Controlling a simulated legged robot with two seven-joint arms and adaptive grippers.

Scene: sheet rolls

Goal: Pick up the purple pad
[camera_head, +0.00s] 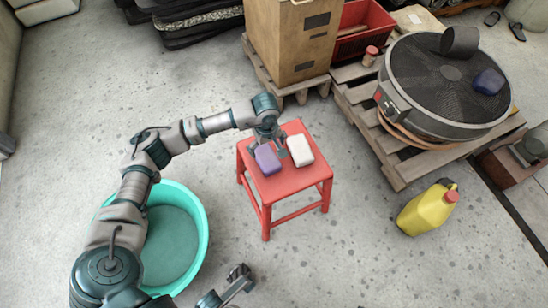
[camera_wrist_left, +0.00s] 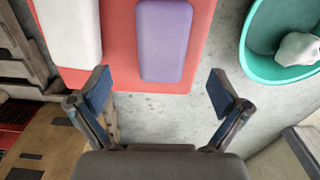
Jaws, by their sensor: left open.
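The purple pad (camera_head: 267,160) lies on the seat of a red stool (camera_head: 284,181), left of a white pad (camera_head: 300,150). My left gripper (camera_head: 268,145) is at the back edge of the stool, close to the purple pad. In the left wrist view its two blue-tipped fingers (camera_wrist_left: 158,92) are spread wide with nothing between them. There the purple pad (camera_wrist_left: 165,40) is ahead, roughly centred between the fingers, and the white pad (camera_wrist_left: 70,32) is left of it. A dark gripper, seemingly my right one (camera_head: 238,275), shows partly at the bottom of the head view; its opening is unclear.
A turquoise tub (camera_head: 204,234) stands left of the stool, under my left arm. A wooden box (camera_head: 292,40) and a pallet (camera_head: 398,171) with a large round fan (camera_head: 440,85) are behind and right.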

